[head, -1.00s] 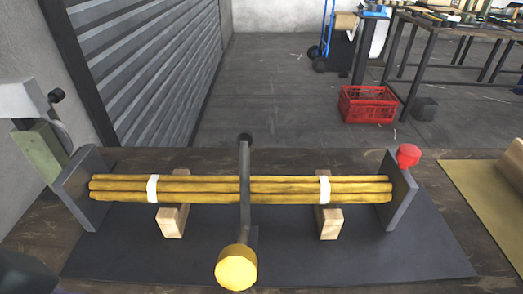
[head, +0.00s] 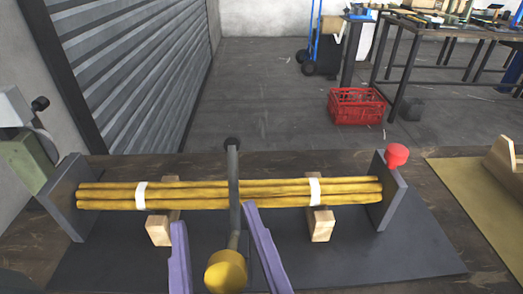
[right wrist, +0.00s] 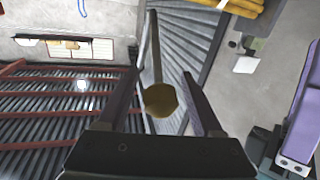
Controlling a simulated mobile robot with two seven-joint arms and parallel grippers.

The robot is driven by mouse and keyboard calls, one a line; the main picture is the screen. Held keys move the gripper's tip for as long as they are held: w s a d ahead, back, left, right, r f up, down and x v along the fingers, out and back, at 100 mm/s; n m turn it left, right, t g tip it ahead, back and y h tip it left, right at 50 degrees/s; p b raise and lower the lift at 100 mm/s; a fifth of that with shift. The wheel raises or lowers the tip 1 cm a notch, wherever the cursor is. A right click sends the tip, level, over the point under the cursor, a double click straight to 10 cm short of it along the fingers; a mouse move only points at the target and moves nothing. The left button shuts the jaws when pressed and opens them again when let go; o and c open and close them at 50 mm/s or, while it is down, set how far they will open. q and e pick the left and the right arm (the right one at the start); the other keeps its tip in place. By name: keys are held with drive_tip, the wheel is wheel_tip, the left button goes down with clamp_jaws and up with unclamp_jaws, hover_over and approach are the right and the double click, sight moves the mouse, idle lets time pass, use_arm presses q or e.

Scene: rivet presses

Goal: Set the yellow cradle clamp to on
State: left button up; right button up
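The cradle clamp has a dark bar (head: 234,190) that lies across a bundle of yellow rods (head: 105,196). Its round yellow knob (head: 226,271) points to the front, low over the dark base plate. My right gripper (head: 214,216) is open, with one purple finger on each side of the knob and gaps between. In the right wrist view, the knob (right wrist: 161,100) sits between the two spread fingers (right wrist: 165,100). A purple part (right wrist: 302,120) at the right edge there looks like a finger of my left gripper; its opening does not show.
The rods rest on wooden blocks (head: 320,225) between grey end plates (head: 393,195). A red knob (head: 396,155) tops the right end plate. A grey-green machine (head: 25,155) stands at the left. A red crate (head: 357,106) is on the floor behind.

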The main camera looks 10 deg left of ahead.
clamp_jaws()
idle(0.3)
idle(0.9)
